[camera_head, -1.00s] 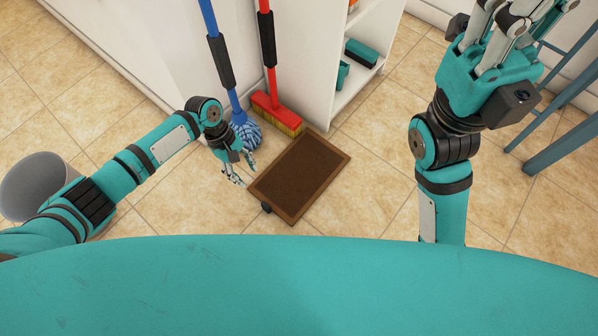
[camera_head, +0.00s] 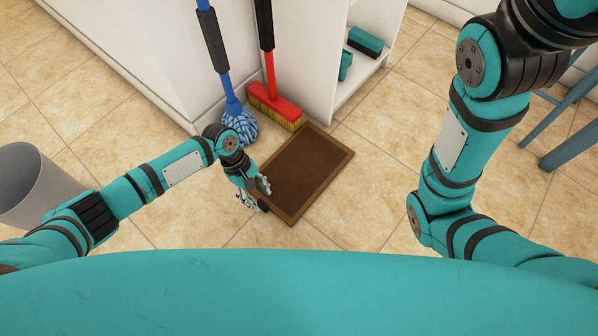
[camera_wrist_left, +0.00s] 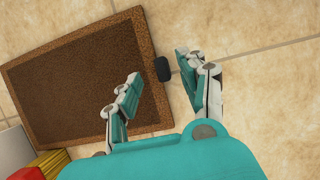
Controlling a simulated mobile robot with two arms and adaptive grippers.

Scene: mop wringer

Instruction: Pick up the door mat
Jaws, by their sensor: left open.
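The brown door mat (camera_head: 302,172) with a lighter brown border lies flat on the tiled floor in the head view. In the left wrist view the mat (camera_wrist_left: 75,85) fills the left half, and a small black tab (camera_wrist_left: 162,69) sticks out from its near edge. My left gripper (camera_head: 256,192) is at the mat's left edge, by the tab. It is open, and in the left wrist view its fingers (camera_wrist_left: 158,90) lie on either side of the tab without closing on it. My right arm shows at the right, but its gripper is out of the picture.
A blue mop (camera_head: 240,126) and a red broom (camera_head: 274,106) lean behind the mat, against white cabinetry. A white shelf (camera_head: 350,95) holds teal brushes (camera_head: 364,42). A grey bin (camera_head: 32,185) stands at the left. Blue legs (camera_head: 570,145) stand at the right. Floor right of the mat is clear.

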